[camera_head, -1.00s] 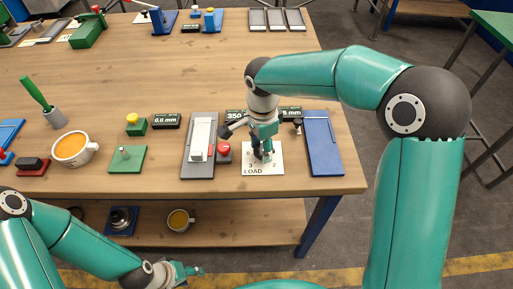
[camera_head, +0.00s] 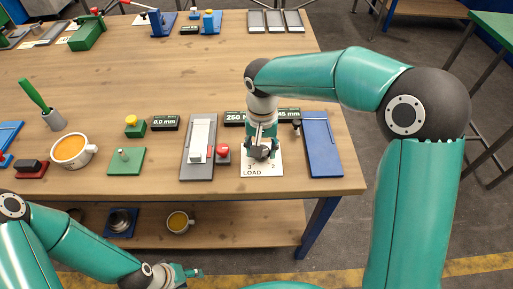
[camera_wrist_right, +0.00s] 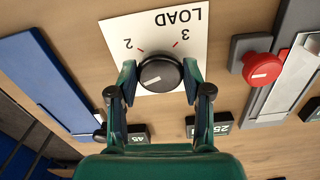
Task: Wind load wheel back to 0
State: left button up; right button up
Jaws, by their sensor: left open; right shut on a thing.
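The load wheel (camera_wrist_right: 158,74) is a round black knob with a white pointer mark on a white plate (camera_wrist_right: 115,33) lettered LOAD, with the numbers 2 and 3 showing. My right gripper (camera_wrist_right: 154,84) is shut on the wheel from both sides. In the head view the right gripper (camera_head: 260,154) stands over the LOAD plate (camera_head: 268,165) and hides most of the wheel and the upper numbers. A dark display (camera_head: 235,118) behind it begins with 250; its right part is covered by the arm. My left gripper (camera_head: 188,272) is open and empty, low in front of the table.
A red knob (camera_head: 222,150) sits beside a grey slide fixture (camera_head: 198,146) left of the plate. A blue board (camera_head: 323,145) lies close on the right. The table's middle is clear.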

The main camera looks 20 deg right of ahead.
jog(key=n, duration=0.4)
jog(key=shift+w+d+r+n, duration=0.1)
jog(key=shift+w+r+n, duration=0.2)
jog(key=shift+w, duration=0.1)
jog(key=n+p, duration=0.1)
jog(key=n, duration=0.2)
jog(key=shift+n, duration=0.3)
jog(key=n, duration=0.4)
jog(key=shift+n+p, duration=0.3)
jog(key=shift+p, duration=0.1)
jog(key=n+p, duration=0.1)
jog(key=n, duration=0.2)
jog(key=shift+n, duration=0.3)
jog(key=n+p, duration=0.1)
jog(key=n, duration=0.5)
jog(key=shift+p, duration=0.3)
jog(key=n+p, duration=0.1)
jog(key=n, duration=0.5)
jog(key=shift+p, duration=0.3)
jog(key=shift+f, duration=0.1)
jog(key=o, duration=1.1)
jog(key=shift+o, duration=0.2)
jog(key=shift+f, duration=0.1)
